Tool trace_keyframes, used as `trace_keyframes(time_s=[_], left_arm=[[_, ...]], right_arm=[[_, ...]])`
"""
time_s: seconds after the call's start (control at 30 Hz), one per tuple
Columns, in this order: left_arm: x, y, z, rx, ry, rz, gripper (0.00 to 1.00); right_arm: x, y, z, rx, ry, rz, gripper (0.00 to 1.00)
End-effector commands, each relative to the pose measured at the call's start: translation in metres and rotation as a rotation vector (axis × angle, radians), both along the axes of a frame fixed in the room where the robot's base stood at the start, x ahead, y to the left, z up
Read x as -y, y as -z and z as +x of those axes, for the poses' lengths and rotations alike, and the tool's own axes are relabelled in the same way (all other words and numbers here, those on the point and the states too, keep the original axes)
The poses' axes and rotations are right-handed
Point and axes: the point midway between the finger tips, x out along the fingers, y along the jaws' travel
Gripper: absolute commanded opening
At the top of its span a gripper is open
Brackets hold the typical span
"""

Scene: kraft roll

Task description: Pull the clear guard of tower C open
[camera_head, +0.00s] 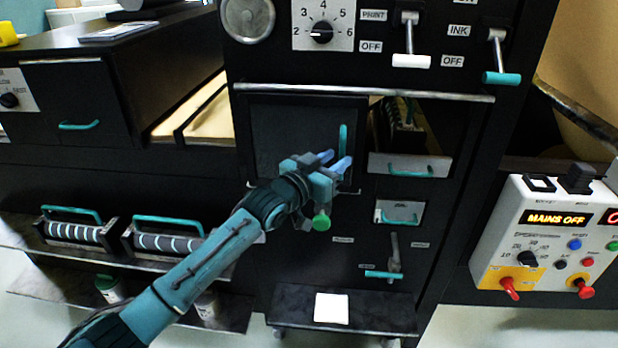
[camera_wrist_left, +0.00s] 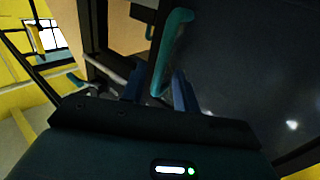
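The clear guard (camera_head: 290,135) is a dark, see-through panel on the left part of the black tower's front, under a silver bar. Its upright teal handle (camera_head: 343,140) is near the panel's right edge. My left gripper (camera_head: 337,163) is at the handle's lower end, its two blue fingers apart. In the left wrist view the handle (camera_wrist_left: 174,45) reaches down between the open fingers (camera_wrist_left: 160,90); I cannot tell whether they touch it. The guard (camera_wrist_left: 245,65) fills the right side there. No letter C is legible. My right gripper is not in view.
Right of the guard is a bay with a roller and a teal-handled tray (camera_head: 410,166). A smaller teal-handled drawer (camera_head: 400,213) and a lever (camera_head: 385,273) are below. A control box (camera_head: 545,240) reading MAINS OFF stands right. PRINT and INK levers are above.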

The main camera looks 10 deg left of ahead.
Motion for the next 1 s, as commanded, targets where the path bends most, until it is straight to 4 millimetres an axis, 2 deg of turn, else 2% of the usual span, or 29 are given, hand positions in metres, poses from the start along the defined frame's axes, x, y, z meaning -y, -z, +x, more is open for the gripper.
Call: trace_keyframes(time_s=[0.2, 0.43, 0.6, 0.93, 1.0], left_arm=[[-0.026, 0.002, -0.039, 0.000, 0.000, 0.002, 0.30], [-0.047, 0.002, -0.070, -0.001, 0.000, 0.002, 0.30], [-0.054, 0.001, -0.081, 0.000, 0.000, 0.000, 0.30], [-0.055, 0.000, -0.082, -0.001, 0.000, 0.001, 0.30], [-0.054, 0.006, -0.084, -0.009, -0.002, 0.000, 0.30]], right_arm=[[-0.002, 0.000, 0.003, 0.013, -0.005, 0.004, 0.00], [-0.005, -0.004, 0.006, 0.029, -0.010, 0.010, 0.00], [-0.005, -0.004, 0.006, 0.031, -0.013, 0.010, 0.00], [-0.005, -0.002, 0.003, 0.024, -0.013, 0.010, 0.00], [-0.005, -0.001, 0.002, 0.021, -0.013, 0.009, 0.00]])
